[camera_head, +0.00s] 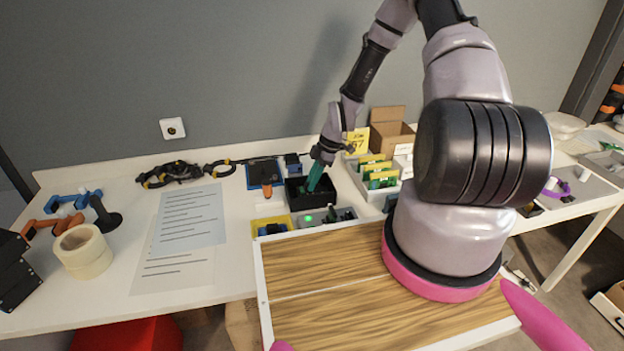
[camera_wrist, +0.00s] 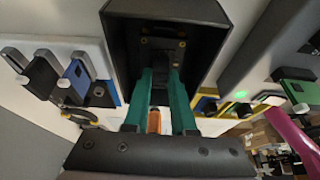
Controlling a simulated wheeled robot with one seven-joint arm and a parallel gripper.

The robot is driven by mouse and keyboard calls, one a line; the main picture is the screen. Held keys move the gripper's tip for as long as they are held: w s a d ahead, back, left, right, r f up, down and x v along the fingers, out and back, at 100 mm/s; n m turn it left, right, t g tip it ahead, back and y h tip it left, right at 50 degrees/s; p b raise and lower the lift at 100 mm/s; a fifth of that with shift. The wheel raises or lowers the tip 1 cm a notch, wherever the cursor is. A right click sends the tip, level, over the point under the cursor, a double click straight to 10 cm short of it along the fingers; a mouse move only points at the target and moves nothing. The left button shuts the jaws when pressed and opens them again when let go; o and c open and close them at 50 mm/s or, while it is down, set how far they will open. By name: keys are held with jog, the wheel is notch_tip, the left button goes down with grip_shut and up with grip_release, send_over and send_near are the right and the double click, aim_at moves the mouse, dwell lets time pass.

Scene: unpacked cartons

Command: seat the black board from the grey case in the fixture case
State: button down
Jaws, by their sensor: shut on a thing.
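My gripper (camera_head: 314,180) points down into an open dark case (camera_head: 294,204) in the middle of the table. In the wrist view its two green fingers (camera_wrist: 163,75) reach inside the dark case (camera_wrist: 200,17). The fingers are shut on the black board (camera_wrist: 164,48), a dark piece with small gold spots against the case's dark interior. The board's lower edge and its fit in the case cannot be made out. A grey case (camera_head: 337,216) with a lit green light stands just in front of the dark case; its green light shows in the wrist view (camera_wrist: 241,94).
A yellow tray (camera_head: 258,223) stands front left of the dark case. A blue tray (camera_head: 249,180) with an orange-handled tool (camera_head: 267,188) is to its left. A rack of green and yellow boards (camera_head: 378,172) and a cardboard box (camera_head: 391,130) are behind right. Papers (camera_head: 185,222) lie left.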

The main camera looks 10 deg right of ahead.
jog(key=shift+f, duration=0.65)
jog(key=c, duration=0.7)
grip_release()
jog(key=shift+o, duration=0.2)
jog(key=v, duration=1)
jog(key=shift+d+r, duration=0.2)
jog(key=shift+r, duration=0.15)
